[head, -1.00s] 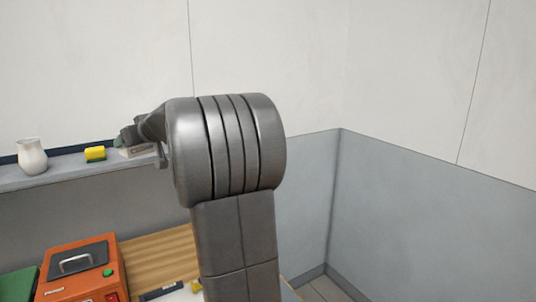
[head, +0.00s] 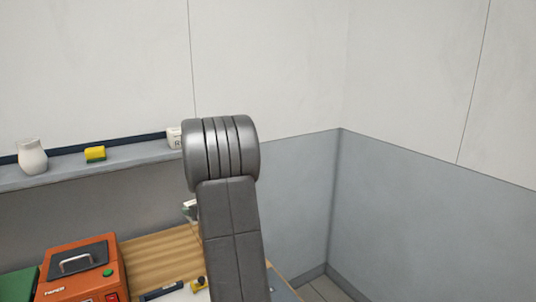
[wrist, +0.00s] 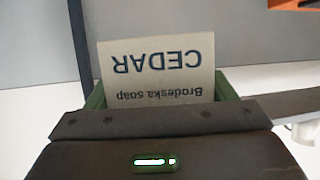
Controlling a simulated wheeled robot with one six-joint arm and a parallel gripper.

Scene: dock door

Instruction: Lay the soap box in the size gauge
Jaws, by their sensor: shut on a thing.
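The soap box (wrist: 156,68) is a pale carton with dark print reading "CEDAR" and "Brodeska soap", upside down in the wrist view. My gripper (wrist: 161,95) is shut on it, with a green pad showing at each side. In the head view my arm hides most of the gripper. A small pale and green patch at the arm's left edge looks like the held box and a pad, above the wooden bench. I cannot pick out the size gauge in either view; my arm covers part of the bench.
An orange machine (head: 85,275) with a handle stands on the wooden bench (head: 160,255). A dark blue item (head: 161,291) and a small yellow item (head: 198,283) lie near the front. The shelf (head: 125,157) holds a white vase (head: 32,157), a yellow-green sponge (head: 95,154) and a white lettered block (head: 174,138).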

